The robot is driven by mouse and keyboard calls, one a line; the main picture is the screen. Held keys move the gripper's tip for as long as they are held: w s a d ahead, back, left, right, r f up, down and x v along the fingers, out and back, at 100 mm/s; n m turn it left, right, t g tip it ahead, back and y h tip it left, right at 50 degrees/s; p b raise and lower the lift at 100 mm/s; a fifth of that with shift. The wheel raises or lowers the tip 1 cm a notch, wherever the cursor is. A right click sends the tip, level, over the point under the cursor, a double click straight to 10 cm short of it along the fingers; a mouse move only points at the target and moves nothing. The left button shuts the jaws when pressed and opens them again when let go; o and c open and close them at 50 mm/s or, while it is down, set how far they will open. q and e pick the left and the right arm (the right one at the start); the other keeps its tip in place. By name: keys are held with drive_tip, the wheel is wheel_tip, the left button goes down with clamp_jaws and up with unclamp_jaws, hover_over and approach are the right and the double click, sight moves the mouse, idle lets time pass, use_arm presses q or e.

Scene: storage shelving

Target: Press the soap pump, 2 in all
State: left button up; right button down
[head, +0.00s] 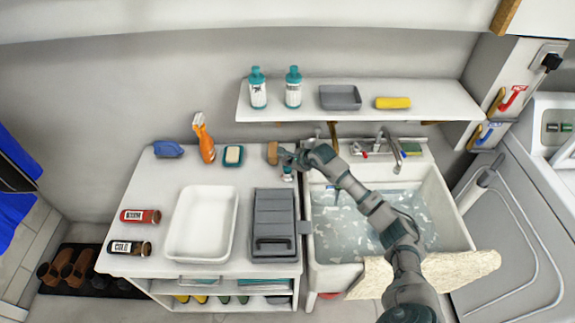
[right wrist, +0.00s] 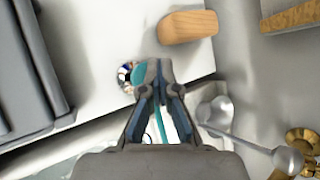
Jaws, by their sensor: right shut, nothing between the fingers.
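A small soap pump bottle (head: 288,176) stands on the white counter beside the sink, mostly hidden under my right gripper (head: 288,158). In the right wrist view the soap pump (right wrist: 126,78) shows a patterned body and a teal top partly behind the fingers. My right gripper (right wrist: 158,68) is shut and empty, its fingertips close over the pump's right side. I cannot tell whether they touch it. My left gripper is in neither view.
A wooden block (head: 272,153) stands just left of the gripper. A grey caddy (head: 273,222) and white tub (head: 202,222) are on the counter. The water-filled sink (head: 335,270) and faucet (head: 388,145) lie to the right. A wall shelf (head: 360,113) with two teal-capped bottles is above.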

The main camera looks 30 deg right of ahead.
drive_tip(key=shift+s+f, duration=0.1)
drive_tip(key=shift+f, duration=0.45)
drive_tip(key=shift+r, duration=0.1)
drive_tip(key=shift+r+p, duration=0.55)
drive_tip(key=shift+r, duration=0.8)
drive_tip(key=shift+r, duration=0.3)
drive_tip(key=shift+r+p, duration=1.45)
drive_tip(key=shift+r, duration=0.85)
drive_tip(key=shift+f, duration=0.1)
